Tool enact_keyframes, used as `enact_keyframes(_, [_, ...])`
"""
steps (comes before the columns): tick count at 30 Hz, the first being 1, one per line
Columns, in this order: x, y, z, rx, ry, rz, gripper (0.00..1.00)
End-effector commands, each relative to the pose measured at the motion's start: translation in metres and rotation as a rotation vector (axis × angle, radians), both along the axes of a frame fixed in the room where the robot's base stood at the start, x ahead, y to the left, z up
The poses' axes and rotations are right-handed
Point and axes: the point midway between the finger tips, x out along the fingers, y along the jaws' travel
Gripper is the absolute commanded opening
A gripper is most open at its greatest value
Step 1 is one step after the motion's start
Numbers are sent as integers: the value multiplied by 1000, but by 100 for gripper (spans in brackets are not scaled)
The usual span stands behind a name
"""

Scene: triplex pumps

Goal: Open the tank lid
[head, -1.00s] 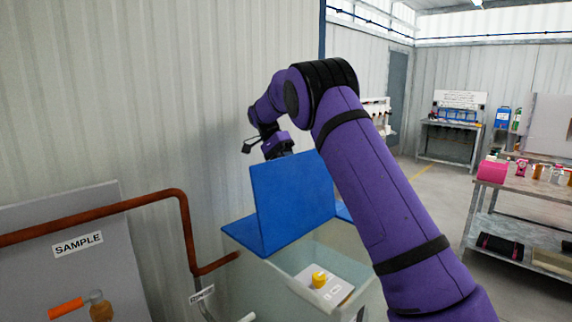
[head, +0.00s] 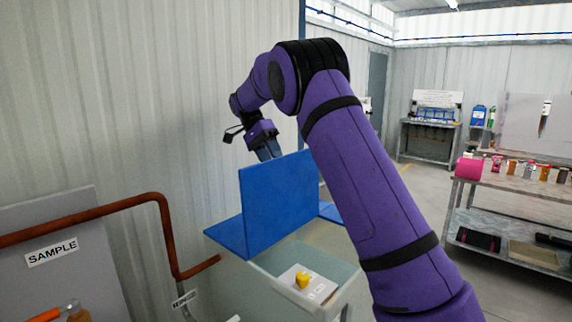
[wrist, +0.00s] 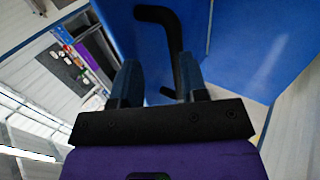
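The tank lid (head: 280,200) is a blue panel standing upright, hinged open, above the pale tank (head: 268,284) in the head view. The tank's opening shows in front of it. My gripper (head: 268,152) is behind the lid's upper left edge in the head view. In the wrist view my gripper (wrist: 158,78) has its fingers apart, with the handle's end between them, nearer the right finger. Contact is unclear.
A yellow part (head: 302,279) on a white block sits inside the tank opening. A copper pipe (head: 160,225) and a panel marked SAMPLE (head: 52,252) stand left. The corrugated wall is close behind. A shelf with bottles (head: 520,185) is at right.

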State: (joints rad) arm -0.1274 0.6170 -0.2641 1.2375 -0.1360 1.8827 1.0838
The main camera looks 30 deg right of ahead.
Motion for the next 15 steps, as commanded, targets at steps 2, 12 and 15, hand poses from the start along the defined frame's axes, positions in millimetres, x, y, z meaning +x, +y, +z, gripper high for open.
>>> enact_keyframes(2, [-11,3,2,1,0,1,40])
enact_keyframes(12, [-70,11,8,1,0,2,40])
enact_keyframes(15, [-88,13,9,0,-1,1,40])
